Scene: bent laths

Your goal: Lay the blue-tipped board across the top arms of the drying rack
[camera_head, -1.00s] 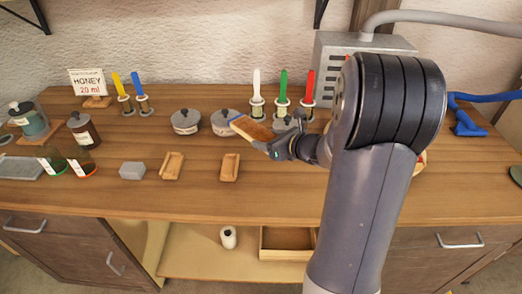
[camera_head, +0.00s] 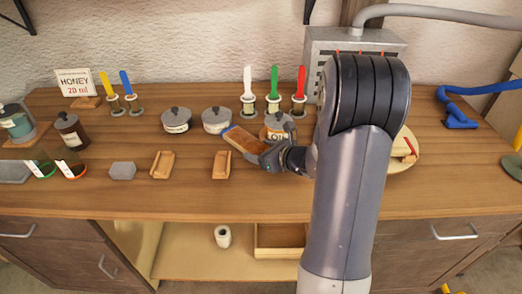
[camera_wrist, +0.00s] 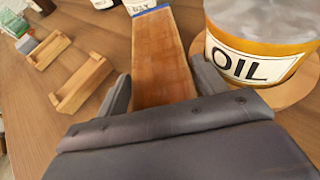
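The blue-tipped board (camera_head: 243,139) is a brown wooden lath with a blue end, held tilted above the table. My gripper (camera_head: 268,158) is around its near end. In the wrist view, the board (camera_wrist: 163,60) runs away from between the two fingers of my gripper (camera_wrist: 165,98), its blue tip at the far end. Two small wooden pieces with raised ends, the first piece (camera_head: 162,165) and the second piece (camera_head: 221,165), stand on the table left of my gripper; I cannot tell whether they are the drying rack. They also show at left in the wrist view.
An oil jar (camera_wrist: 258,50) stands close right of the board. Lidded jars (camera_head: 177,120) and upright coloured spatulas (camera_head: 274,85) stand behind. A grey block (camera_head: 122,171) lies left. A plate (camera_head: 405,152) is partly hidden by my arm. The table's front middle is clear.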

